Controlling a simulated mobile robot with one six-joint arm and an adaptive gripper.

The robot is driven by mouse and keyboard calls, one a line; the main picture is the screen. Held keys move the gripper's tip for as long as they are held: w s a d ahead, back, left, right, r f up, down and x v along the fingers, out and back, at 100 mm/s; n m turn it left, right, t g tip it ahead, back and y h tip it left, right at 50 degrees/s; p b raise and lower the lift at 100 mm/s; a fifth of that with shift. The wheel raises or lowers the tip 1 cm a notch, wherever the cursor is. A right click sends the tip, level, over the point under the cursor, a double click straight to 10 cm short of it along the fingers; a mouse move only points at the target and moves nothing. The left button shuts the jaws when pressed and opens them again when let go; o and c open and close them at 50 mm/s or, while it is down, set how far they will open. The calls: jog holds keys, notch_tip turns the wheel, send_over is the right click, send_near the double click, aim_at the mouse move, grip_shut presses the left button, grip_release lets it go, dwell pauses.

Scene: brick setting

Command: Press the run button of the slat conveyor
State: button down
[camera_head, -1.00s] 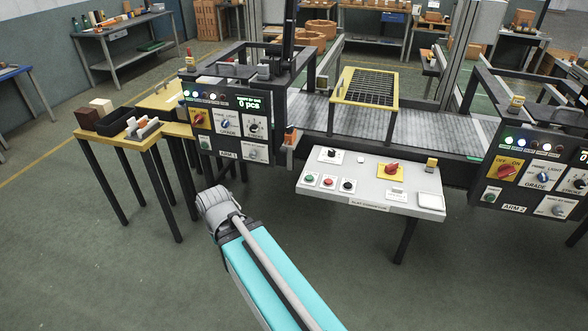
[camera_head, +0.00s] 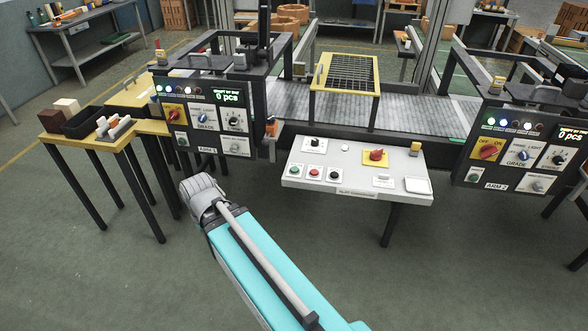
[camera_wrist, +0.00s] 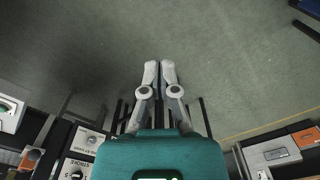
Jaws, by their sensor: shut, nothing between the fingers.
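A white sloped control panel (camera_head: 347,157) stands at the front of the slat conveyor (camera_head: 418,112) in the head view. On its left lower part are a green button (camera_head: 296,171), a red button (camera_head: 314,173) and a black button (camera_head: 334,175). The small button labels are unreadable. My gripper (camera_wrist: 159,66) shows in the wrist view with its two fingers together and empty, over bare floor. In the head view the fingers are hidden behind my arm's end, which is left of and apart from the panel.
An ARM 1 panel (camera_head: 219,137) is behind my arm's end, and an ARM 2 panel (camera_head: 506,168) is at the right. A yellow-topped table (camera_head: 78,140) with a black tray stands at the left. Open floor lies in front.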

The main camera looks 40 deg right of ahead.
jog(key=w+d+m+t+y, duration=0.1)
jog(key=w+d+t+y, duration=0.1)
jog(key=w+d, duration=0.6)
notch_tip(320, 180, up, 3)
jog(key=m+t+b, duration=0.3)
jog(key=m+t, duration=0.2)
jog(key=t, duration=0.2)
send_over(295, 169)
jog(key=shift+d, duration=0.1)
notch_tip(295, 169, down, 8)
jog(key=b, duration=0.8)
jog(key=shift+f, duration=0.35)
